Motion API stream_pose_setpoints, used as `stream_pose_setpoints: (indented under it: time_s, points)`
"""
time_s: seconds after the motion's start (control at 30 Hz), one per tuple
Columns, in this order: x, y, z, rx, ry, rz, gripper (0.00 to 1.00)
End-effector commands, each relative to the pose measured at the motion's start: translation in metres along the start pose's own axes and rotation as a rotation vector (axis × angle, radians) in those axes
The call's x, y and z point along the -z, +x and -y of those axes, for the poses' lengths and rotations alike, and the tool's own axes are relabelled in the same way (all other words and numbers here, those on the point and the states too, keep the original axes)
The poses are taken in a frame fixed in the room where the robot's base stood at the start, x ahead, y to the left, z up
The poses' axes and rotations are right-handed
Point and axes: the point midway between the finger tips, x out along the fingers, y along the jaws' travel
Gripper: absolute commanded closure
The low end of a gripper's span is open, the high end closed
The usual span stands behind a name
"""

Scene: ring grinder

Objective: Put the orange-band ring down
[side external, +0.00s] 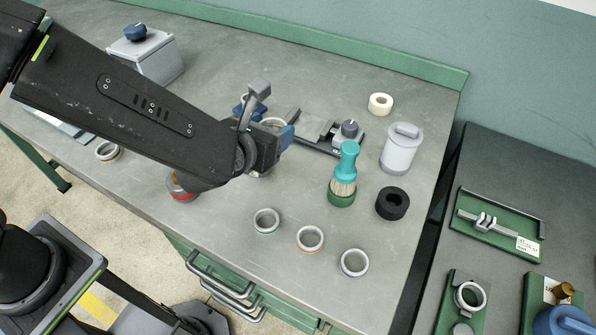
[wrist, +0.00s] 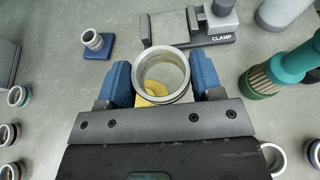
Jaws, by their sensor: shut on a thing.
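My gripper (wrist: 163,88) is shut on a light metal ring (wrist: 163,62) between its two blue fingers. The held ring also shows in the side external view (side external: 272,122), partly hidden by the gripper. It is over the grey bench, left of the clamp (wrist: 208,28). The colour of its band is not clear; a yellow patch shows under it in the wrist view. Whether it touches anything below cannot be told. A ring with an orange-looking band (side external: 310,239) lies near the bench's front edge, between a greenish-band ring (side external: 266,221) and a purple-band ring (side external: 354,262).
A teal brush (side external: 345,170) stands on a green base right of my gripper. A black ring (side external: 392,203), a grey canister (side external: 401,149) and a tape roll (side external: 380,104) are further right. A blue block with a post (wrist: 97,44) and several rings are left in the wrist view.

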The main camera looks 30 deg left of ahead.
Motion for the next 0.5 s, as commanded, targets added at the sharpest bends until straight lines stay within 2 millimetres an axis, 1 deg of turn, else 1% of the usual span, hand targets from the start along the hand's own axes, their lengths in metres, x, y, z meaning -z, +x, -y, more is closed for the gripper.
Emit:
stream_pose_setpoints:
  time_s: [0.03, 0.2, 0.3, 0.43, 0.5]
  points:
    - [0.008, 0.002, 0.013, 0.003, 0.002, -0.001, 0.69]
    - [0.026, 0.006, 0.045, 0.001, 0.001, 0.001, 0.69]
    - [0.033, 0.008, 0.056, 0.0, -0.001, 0.001, 0.69]
    - [0.038, 0.009, 0.061, -0.001, -0.001, 0.001, 0.69]
    - [0.046, 0.012, 0.061, -0.003, 0.002, 0.0, 0.69]
